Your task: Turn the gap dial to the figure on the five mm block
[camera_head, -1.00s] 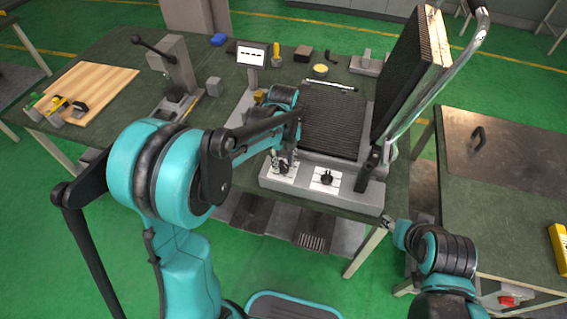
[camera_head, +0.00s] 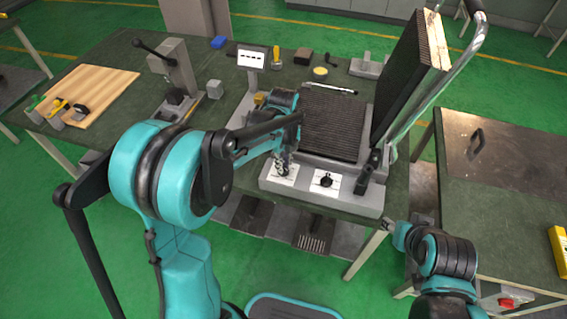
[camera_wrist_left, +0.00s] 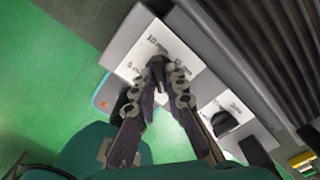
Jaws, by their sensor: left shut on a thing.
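My left gripper (camera_head: 283,168) points down at the left white dial plate (camera_head: 292,178) on the front of the heating press. In the left wrist view its fingertips (camera_wrist_left: 160,75) are closed together on a small dark dial knob (camera_wrist_left: 157,66), mostly hidden between them. The plate (camera_wrist_left: 148,38) carries printed figures around the knob, too small to read surely. A second white plate (camera_head: 316,187) with a black knob (camera_head: 326,181) sits to the right. A grey block (camera_head: 214,89) stands on the table; no figure on it is legible. My right gripper is not visible.
The press's ribbed lower plate (camera_head: 333,125) lies behind the dials. Its upper plate (camera_head: 408,75) stands raised at the right beside a metal handle (camera_head: 440,92). A small display (camera_head: 250,57) and a lever press (camera_head: 172,68) stand left. A wooden board (camera_head: 95,88) lies far left.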

